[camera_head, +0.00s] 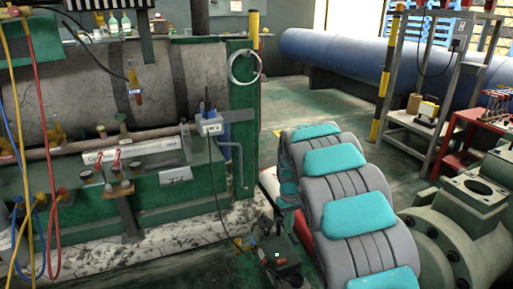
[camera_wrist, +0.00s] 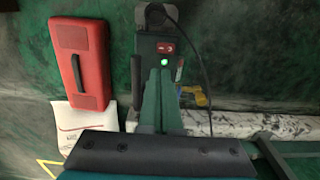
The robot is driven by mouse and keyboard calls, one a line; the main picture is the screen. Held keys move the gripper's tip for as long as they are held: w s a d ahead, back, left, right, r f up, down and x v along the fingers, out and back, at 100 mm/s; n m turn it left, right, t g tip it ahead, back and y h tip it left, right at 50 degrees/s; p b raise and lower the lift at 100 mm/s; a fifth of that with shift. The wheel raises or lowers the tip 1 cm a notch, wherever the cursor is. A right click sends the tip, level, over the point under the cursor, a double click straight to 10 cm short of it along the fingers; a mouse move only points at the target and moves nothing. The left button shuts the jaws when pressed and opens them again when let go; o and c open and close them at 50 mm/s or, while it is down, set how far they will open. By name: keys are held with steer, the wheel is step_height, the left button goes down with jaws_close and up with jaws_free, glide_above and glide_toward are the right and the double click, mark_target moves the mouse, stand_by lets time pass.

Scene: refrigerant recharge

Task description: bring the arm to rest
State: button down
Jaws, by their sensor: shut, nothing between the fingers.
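My gripper (camera_wrist: 161,75) shows in the wrist view as two dark green tapered fingers rising from a dark palm plate with screws. The fingers are together, and I see nothing held between them. They point toward a dark box with a red switch and a lit green light (camera_wrist: 164,48), overlapping it in the picture; I cannot tell the gap. In the head view I cannot make out my gripper. A dark green box (camera_head: 284,256) with a cable stands on the floor there.
A red case (camera_wrist: 80,62) and a white bag (camera_wrist: 85,128) lie left of the fingers. The green machine bench (camera_head: 160,195) fills the head view's left, with hoses hanging beside it. A grey-green flanged body (camera_head: 455,235) is at right, below a red cart (camera_head: 462,140). Green floor (camera_head: 310,105) is open behind.

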steer(key=s+d+r+m+p, duration=0.15)
steer(key=s+r+p, duration=0.25)
steer(key=s+r, duration=1.4)
steer(key=s+r+m+g+p, duration=0.1)
steer(key=s+p, duration=0.1)
steer(key=s, duration=1)
steer(key=s+a+r+m+p, duration=0.1)
steer(key=s+p, duration=0.1)
steer(key=s, duration=1.1)
steer(key=shift+s+a+r+g, duration=0.25)
steer(key=shift+r+g, duration=0.15)
